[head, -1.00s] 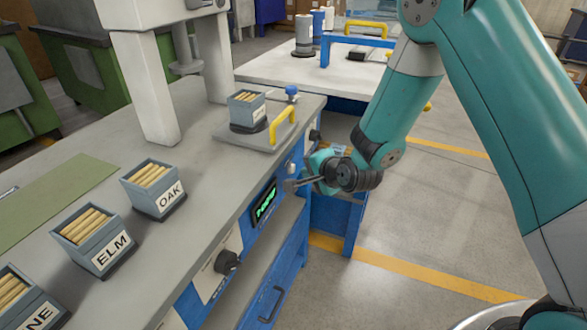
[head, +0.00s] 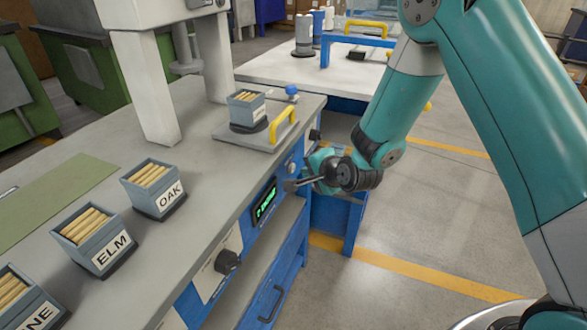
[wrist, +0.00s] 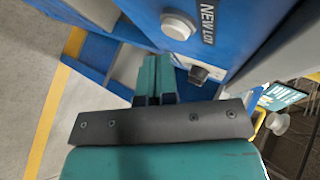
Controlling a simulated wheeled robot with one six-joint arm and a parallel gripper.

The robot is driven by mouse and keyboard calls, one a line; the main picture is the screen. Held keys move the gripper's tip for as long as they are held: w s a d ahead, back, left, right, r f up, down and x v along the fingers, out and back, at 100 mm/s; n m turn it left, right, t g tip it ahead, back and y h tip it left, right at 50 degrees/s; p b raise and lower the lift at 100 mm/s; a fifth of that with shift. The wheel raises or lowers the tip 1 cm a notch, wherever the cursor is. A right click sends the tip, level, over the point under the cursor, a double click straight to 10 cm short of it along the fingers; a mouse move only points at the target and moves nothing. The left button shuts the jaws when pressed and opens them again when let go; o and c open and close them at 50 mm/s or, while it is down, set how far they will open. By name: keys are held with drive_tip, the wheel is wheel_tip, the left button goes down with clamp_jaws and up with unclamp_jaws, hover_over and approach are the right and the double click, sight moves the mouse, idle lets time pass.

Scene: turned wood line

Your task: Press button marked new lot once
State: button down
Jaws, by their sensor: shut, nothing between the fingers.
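The button marked NEW LOT (wrist: 178,25) is a round, pale cap on the blue front panel, with its label beside it in the wrist view. In the head view a small pale round button (head: 291,168) shows on the bench front, just above my gripper; its label is not readable there. My gripper (head: 290,186) is shut and empty, pointing at the panel. In the wrist view my gripper's fingertips (wrist: 157,58) lie together just below the button in the picture. I cannot tell how far they are from the panel.
A dark knob (wrist: 200,74) sits close to the fingers. A lit green display (head: 265,202) and another dark knob (head: 227,262) are on the bench front. Bins marked OAK (head: 155,190) and ELM (head: 95,240) stand on the bench. A yellow handle (head: 283,124) is above the panel.

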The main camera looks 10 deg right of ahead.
drive_tip(key=shift+w+a, duration=0.1)
drive_tip(key=shift+a, duration=0.1)
idle(0.5)
drive_tip(key=shift+w+a, duration=0.15)
drive_tip(key=shift+w+a+p, duration=0.2)
drive_tip(key=shift+a+p, duration=0.1)
drive_tip(key=shift+a, duration=0.05)
idle(0.6)
drive_tip(key=shift+d, duration=0.1)
drive_tip(key=shift+s+d, duration=0.45)
drive_tip(key=shift+d, duration=0.1)
drive_tip(key=shift+d, duration=0.1)
drive_tip(key=s+d+b, duration=0.1)
drive_tip(key=d, duration=0.1)
drive_tip(key=s+d+b, duration=0.1)
drive_tip(key=s+d, duration=0.1)
drive_tip(key=shift+b, duration=0.4)
